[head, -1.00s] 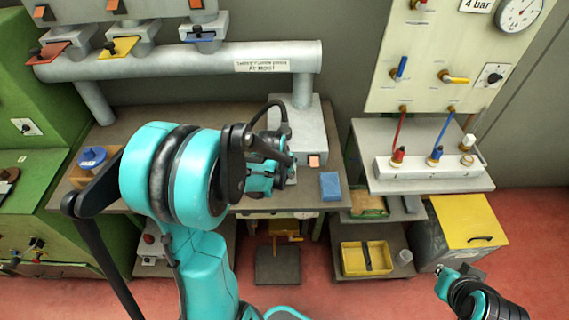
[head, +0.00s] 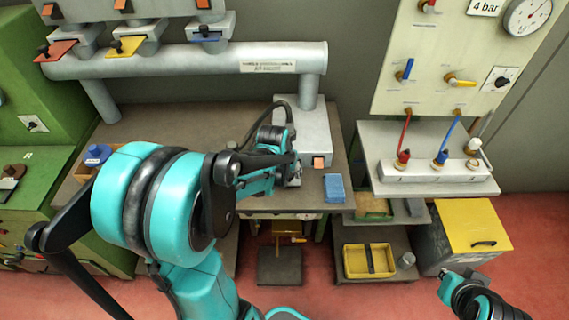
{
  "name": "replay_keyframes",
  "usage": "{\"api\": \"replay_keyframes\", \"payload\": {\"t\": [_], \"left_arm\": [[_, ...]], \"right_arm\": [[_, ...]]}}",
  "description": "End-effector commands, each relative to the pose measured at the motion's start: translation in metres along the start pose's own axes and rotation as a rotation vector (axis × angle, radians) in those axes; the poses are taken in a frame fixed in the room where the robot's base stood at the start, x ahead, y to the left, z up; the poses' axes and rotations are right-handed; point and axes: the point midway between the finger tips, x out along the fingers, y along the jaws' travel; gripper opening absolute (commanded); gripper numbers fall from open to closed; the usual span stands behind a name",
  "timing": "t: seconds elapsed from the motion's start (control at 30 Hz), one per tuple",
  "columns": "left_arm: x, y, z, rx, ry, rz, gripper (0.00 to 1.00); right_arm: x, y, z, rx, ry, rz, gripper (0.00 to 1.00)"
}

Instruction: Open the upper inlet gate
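I cannot tell which part is the upper inlet gate. Three slide plates with dark knobs, red (head: 62,50), yellow (head: 126,46) and blue (head: 205,33), sit under the housings above the grey duct (head: 180,60). A grey box (head: 311,120) with an orange square on its front stands at the duct's right end. My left gripper (head: 292,175) is at the front left of this box, partly hidden by my arm. Its fingers are too small to read, and I cannot tell whether it touches anything. My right gripper (head: 468,272) is low at the right, away from the bench, its fingers unclear.
A blue block (head: 334,188) lies on the bench just right of my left gripper. A valve panel (head: 440,75) with a gauge (head: 527,16) is at the right, above a white manifold (head: 430,172). A yellow tray (head: 369,260) and yellow-lidded bin (head: 472,224) are below.

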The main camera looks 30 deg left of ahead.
Motion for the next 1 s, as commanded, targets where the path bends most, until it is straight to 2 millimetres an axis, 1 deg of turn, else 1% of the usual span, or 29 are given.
{"api": "replay_keyframes", "payload": {"t": [0.03, 0.2, 0.3, 0.43, 0.6, 1.0], "left_arm": [[-0.011, 0.0, 0.0, 0.0, 0.0, 0.0, 0.45], [-0.044, 0.0, 0.0, 0.0, 0.0, 0.0, 0.45], [-0.061, 0.0, 0.001, -0.001, 0.0, 0.0, 0.45], [-0.077, 0.0, 0.0, -0.001, 0.0, 0.0, 0.45], [-0.085, 0.0, 0.0, -0.001, 0.0, 0.0, 0.45], [-0.086, 0.0, 0.0, -0.001, 0.0, 0.0, 0.45]], "right_arm": [[0.0, 0.0, 0.0, 0.0, 0.0, 0.0, 0.0], [0.0, 0.0, 0.0, 0.0, 0.0, 0.0, 0.0], [0.0, 0.0, 0.0, 0.0, 0.0, 0.0, 0.0], [0.0, 0.0, 0.0, 0.0, 0.0, 0.0, 0.0], [0.0, 0.0, 0.0, 0.0, 0.0, 0.0, 0.0], [0.0, 0.0, 0.0, 0.0, 0.0, 0.0, 0.0]]}}
